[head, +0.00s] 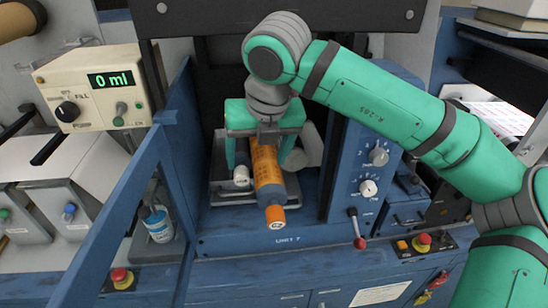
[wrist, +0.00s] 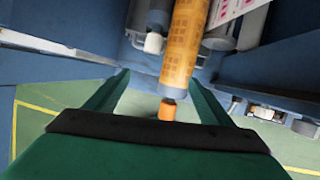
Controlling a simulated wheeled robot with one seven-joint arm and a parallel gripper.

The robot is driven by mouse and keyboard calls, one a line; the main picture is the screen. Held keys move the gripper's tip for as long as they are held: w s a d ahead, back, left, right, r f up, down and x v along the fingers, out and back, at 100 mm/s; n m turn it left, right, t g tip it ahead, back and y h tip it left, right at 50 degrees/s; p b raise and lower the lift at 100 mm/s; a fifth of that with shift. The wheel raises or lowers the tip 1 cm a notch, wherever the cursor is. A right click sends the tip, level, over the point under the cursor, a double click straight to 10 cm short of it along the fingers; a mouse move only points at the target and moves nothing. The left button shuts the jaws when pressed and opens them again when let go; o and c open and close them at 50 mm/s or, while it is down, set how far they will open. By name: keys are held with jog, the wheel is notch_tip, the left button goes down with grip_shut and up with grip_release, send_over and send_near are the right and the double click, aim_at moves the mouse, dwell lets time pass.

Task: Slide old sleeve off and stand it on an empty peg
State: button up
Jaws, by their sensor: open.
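The orange patterned sleeve (head: 266,168) sits around a shaft in the blue machine, its near end pointing down toward the front. Past it are a grey collar (head: 271,194) and an orange tip (head: 275,215). My gripper (head: 260,156) is above the sleeve, with one green finger on each side of it. In the wrist view, my gripper (wrist: 160,80) is open, its fingers wide apart, and the sleeve (wrist: 184,45) runs between and beyond them. I cannot tell whether either finger touches it. No peg can be made out clearly.
A white roller end (head: 241,176) is left of the sleeve. A blue frame bar (head: 122,215) stands at the left, and a panel with knobs (head: 369,188) stands close at the right. A cup (head: 159,226) and the 0 ml pump box (head: 95,88) are farther left.

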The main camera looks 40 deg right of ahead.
aim_at(276, 228)
jog(key=d+f, duration=0.1)
jog(key=s+d+f+m+h, duration=0.1)
jog(key=shift+s+d+f+g, duration=0.1)
jog(key=shift+d+f+g, duration=0.1)
jog(key=shift+d+g, duration=0.15)
jog(key=shift+x, duration=4.8)
jog(key=c, duration=1.2)
jog(key=shift+r, duration=0.1)
jog(key=shift+c, duration=0.3)
jog(key=shift+r, duration=0.15)
jog(key=shift+s+a, duration=1.25)
jog(key=shift+s, duration=0.7)
jog(key=shift+s+a, duration=1.25)
jog(key=shift+s, duration=0.7)
jog(key=shift+s+a, duration=1.2)
jog(key=shift+s, duration=0.75)
